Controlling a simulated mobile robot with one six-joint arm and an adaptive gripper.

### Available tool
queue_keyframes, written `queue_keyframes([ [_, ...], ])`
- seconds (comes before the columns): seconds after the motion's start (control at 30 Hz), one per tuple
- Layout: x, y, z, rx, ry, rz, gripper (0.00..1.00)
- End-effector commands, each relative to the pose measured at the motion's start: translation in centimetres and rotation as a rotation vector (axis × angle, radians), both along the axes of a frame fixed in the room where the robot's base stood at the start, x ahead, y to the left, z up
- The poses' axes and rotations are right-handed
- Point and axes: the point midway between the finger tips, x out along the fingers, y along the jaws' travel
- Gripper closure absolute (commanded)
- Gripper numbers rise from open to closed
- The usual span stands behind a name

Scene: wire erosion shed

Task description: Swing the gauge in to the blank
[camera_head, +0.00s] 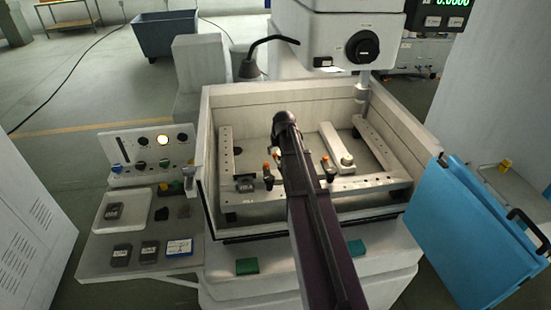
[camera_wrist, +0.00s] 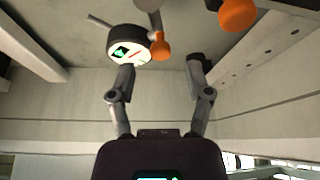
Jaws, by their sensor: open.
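The gauge (camera_wrist: 128,43) shows in the wrist view as a round dial with a pale face, a dark green patch and a red mark. An orange knob (camera_wrist: 160,46) is beside it. My gripper (camera_wrist: 162,70) is open, its two fingers well apart. The left fingertip is close below the dial; I cannot tell whether it touches. In the head view my arm reaches over the tank and hides the gripper and the gauge. A small dark block (camera_head: 245,184) sits at the front rail; I cannot tell if it is the blank.
The open tank (camera_head: 215,215) has pale rails (camera_head: 370,188) inside, with orange-topped clamps (camera_head: 268,172) near my arm. A pale bar (camera_head: 336,146) lies at the right. A machine head (camera_head: 335,40) overhangs the back. A side shelf (camera_head: 100,262) holds small blocks; a blue panel (camera_head: 470,240) stands right.

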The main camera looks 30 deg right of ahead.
Motion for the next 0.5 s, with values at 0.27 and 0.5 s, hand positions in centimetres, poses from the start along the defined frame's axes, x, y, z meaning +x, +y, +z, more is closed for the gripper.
queue_keyframes([
  [0.27, 0.9, 0.0, -2.2, 0.0, 0.0, 0.001, 0.35],
  [0.5, 1.1, 0.0, -2.7, 0.0, 0.0, 0.001, 0.35],
])
